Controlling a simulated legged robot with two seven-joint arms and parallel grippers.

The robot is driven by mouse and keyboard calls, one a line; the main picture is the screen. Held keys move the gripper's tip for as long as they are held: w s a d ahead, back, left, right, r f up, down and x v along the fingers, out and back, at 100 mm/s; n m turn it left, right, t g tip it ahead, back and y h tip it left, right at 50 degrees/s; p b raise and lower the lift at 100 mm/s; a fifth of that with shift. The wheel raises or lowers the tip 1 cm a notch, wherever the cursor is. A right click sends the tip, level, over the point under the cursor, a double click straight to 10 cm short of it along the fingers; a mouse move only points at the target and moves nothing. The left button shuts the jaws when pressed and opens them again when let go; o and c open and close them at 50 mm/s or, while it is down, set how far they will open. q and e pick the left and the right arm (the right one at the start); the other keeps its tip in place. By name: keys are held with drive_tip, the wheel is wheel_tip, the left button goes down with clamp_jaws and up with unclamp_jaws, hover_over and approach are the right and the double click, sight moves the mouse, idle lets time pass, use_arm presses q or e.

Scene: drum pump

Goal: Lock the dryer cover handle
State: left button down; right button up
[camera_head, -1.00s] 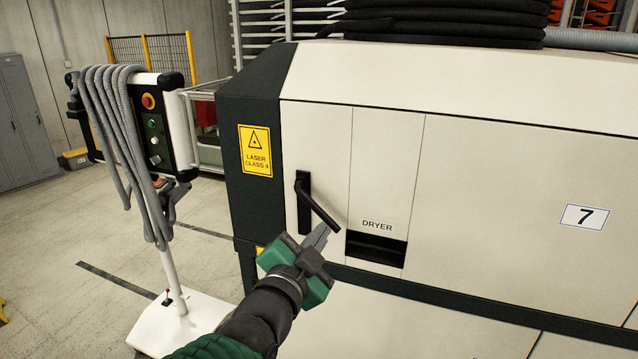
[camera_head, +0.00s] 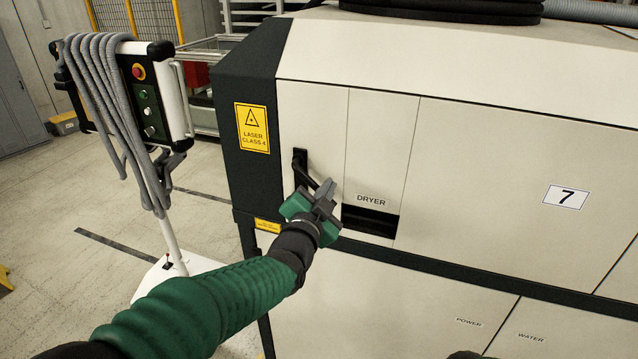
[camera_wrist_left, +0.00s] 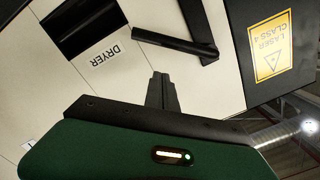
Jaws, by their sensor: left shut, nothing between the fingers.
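The black dryer cover handle (camera_head: 301,168) is on the cream machine front, left of the DRYER label. Its lever slants down to the right from the upright base plate, and my gripper hides part of it in the head view. My left gripper (camera_head: 328,186) is shut and empty, close to the lever's free end. In the left wrist view its fingertips (camera_wrist_left: 160,76) are just short of the lever, with a visible gap.
The dark dryer slot (camera_head: 370,222) is just right of my gripper. A yellow laser warning sign (camera_head: 252,128) is on the dark machine edge. A control panel stand (camera_head: 150,100) with a draped grey hose stands at the left, with open floor between.

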use_arm(q)
drive_tip(key=w+a+f+m+b, duration=0.4)
drive_tip(key=a+f+m+b, duration=0.2)
drive_tip(key=b, duration=1.1)
drive_tip(key=shift+a+f+m+b, duration=0.4)
drive_tip(key=shift+f+m, duration=0.65)
drive_tip(key=shift+m, duration=1.05)
use_arm(e)
drive_tip(key=s+x, duration=0.2)
drive_tip(key=x, duration=0.6)
drive_tip(key=s+f+x, duration=0.1)
drive_tip(key=x, duration=0.7)
drive_tip(key=shift+s+d+f, duration=0.15)
drive_tip(key=shift+s, duration=0.1)
drive_tip(key=shift+s+d+f, duration=0.1)
